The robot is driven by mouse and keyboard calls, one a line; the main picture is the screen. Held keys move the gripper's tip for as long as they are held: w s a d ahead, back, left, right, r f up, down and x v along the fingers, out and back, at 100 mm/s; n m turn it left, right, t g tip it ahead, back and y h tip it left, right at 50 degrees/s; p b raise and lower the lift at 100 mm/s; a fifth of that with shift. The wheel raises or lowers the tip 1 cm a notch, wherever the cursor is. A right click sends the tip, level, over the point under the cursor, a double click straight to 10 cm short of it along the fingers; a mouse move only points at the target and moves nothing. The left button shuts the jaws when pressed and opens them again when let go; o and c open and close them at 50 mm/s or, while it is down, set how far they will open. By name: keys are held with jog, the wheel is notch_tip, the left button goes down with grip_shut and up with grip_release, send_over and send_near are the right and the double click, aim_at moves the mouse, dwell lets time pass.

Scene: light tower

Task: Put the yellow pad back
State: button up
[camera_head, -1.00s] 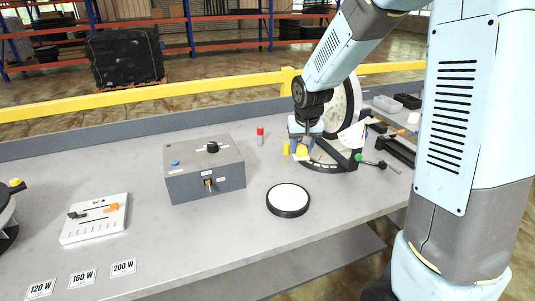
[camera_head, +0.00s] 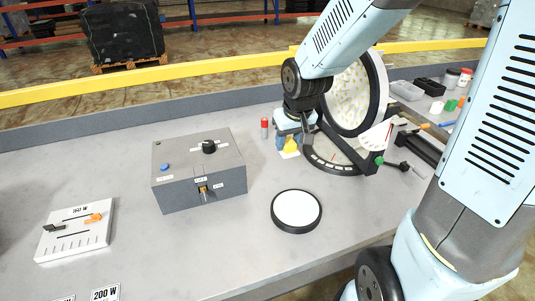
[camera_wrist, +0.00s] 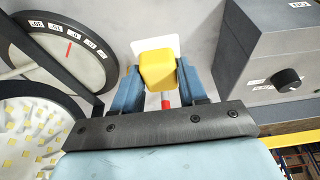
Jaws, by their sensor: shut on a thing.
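The yellow pad (camera_wrist: 158,70) is a small rounded block between the two blue fingers of my gripper (camera_wrist: 160,82), which is shut on it. In the head view the pad (camera_head: 291,143) is low over the bench, partly covered by my gripper (camera_head: 292,135). A white square (camera_wrist: 155,44) on the bench shows beside and under the pad in the wrist view, and just in front of the pad (camera_head: 290,154) in the head view. I cannot tell whether the pad touches the square.
The round lamp stand with its angle scale (camera_head: 335,158) is close on the right. A grey box with a knob (camera_head: 199,172) stands to the left. A white-topped disc (camera_head: 297,209) lies in front. A red-topped marker (camera_head: 265,126) stands behind. Bench between box and disc is clear.

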jog(key=w+a+f, duration=0.1)
jog(key=w+f, duration=0.1)
jog(key=w, duration=0.1)
jog(key=w+a+f, duration=0.2)
jog(key=w+f, duration=0.1)
jog(key=w+a+f, duration=0.1)
jog(key=w+f, duration=0.1)
jog(key=w, duration=0.1)
jog(key=shift+a+f, duration=0.3)
jog(key=shift+f, duration=0.05)
jog(key=shift+w+a+f, duration=0.1)
jog(key=shift+f, duration=0.2)
jog(key=x, duration=0.3)
jog(key=shift+s+f, duration=0.2)
jog(key=shift+s, duration=0.05)
jog(key=o, duration=0.9)
